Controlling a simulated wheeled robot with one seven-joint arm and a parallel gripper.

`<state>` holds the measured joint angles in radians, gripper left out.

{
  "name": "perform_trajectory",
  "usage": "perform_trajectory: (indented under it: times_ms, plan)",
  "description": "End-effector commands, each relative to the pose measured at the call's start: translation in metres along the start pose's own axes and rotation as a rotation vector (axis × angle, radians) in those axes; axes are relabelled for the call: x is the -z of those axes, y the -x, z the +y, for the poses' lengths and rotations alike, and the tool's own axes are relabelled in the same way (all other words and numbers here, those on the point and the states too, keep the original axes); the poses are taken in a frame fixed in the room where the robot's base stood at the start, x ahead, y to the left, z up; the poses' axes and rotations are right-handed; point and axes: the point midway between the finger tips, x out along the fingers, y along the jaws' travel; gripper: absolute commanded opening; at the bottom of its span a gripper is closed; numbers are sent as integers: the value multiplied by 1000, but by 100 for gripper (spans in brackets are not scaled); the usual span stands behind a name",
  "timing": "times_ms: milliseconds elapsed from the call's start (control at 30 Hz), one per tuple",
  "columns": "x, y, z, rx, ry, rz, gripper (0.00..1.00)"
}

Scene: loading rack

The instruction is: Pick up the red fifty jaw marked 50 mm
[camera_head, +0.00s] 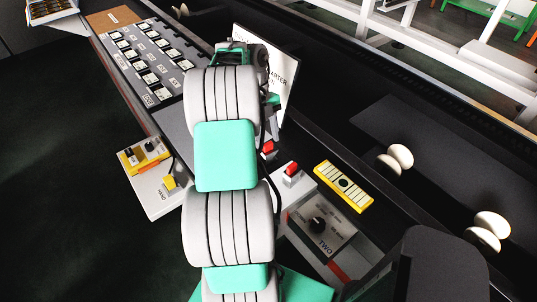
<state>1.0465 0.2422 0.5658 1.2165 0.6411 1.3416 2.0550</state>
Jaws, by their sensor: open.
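Two small red pieces show right of my arm: one red piece (268,147) just below the dark parts at the arm's far end, and another red piece (291,169) on top of a light grey block. No 50 mm marking is readable on either, so I cannot tell which is the fifty jaw. My gripper (272,122) is mostly hidden behind my white and teal arm. It is open, close above the nearer-looking first red piece, and nothing is seen held. I cannot tell whether it touches that piece.
A grey panel (119,57) with rows of labelled keys is at upper left. A white sign (285,83) stands behind the arm. A yellow box (143,154) and a yellow striped piece (343,187) lie either side. White round knobs (400,156) stand further right.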

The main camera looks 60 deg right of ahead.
Motion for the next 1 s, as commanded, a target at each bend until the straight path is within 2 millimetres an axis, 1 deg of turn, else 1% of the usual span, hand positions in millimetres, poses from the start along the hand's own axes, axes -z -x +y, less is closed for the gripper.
perform_trajectory:
  times_ms: [33,100,467,1000]
  plan:
    - [-2,-10,0,1,-1,-1,47]
    - [-1,-14,0,1,0,-1,47]
    - [0,-14,0,1,2,-1,47]
    - [0,-14,0,1,3,-1,25]
